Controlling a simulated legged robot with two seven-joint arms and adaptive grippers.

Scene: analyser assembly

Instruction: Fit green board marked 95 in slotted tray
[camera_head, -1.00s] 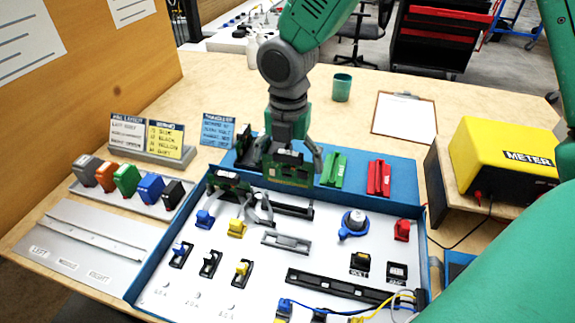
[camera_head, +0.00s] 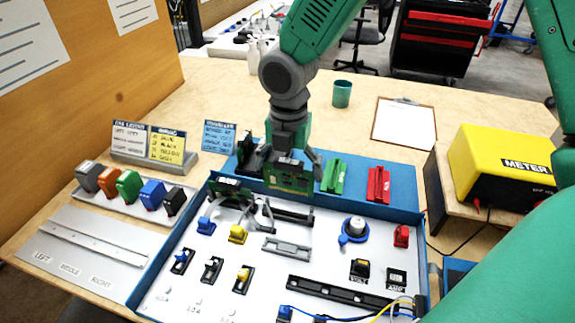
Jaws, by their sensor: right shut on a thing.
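My right gripper (camera_head: 290,158) hangs at the back edge of the blue-rimmed case, with its fingers pointing down. It is shut on an upright green board (camera_head: 287,177), whose face is toward me; I cannot read its marking. The blue slotted tray (camera_head: 403,184) lies behind the case, with a green block (camera_head: 333,175) and a red block (camera_head: 378,184) standing in it to the right of the held board. The board's lower edge is near the tray's front edge; I cannot tell whether it touches. My left gripper is not in view.
The case (camera_head: 330,268) holds a second green board (camera_head: 229,187) with a grey ribbon cable, switches, a knob and wires. A yellow meter (camera_head: 502,160) stands right. A rack of coloured blocks (camera_head: 130,187) and label stands (camera_head: 150,148) are left. The table behind is mostly clear.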

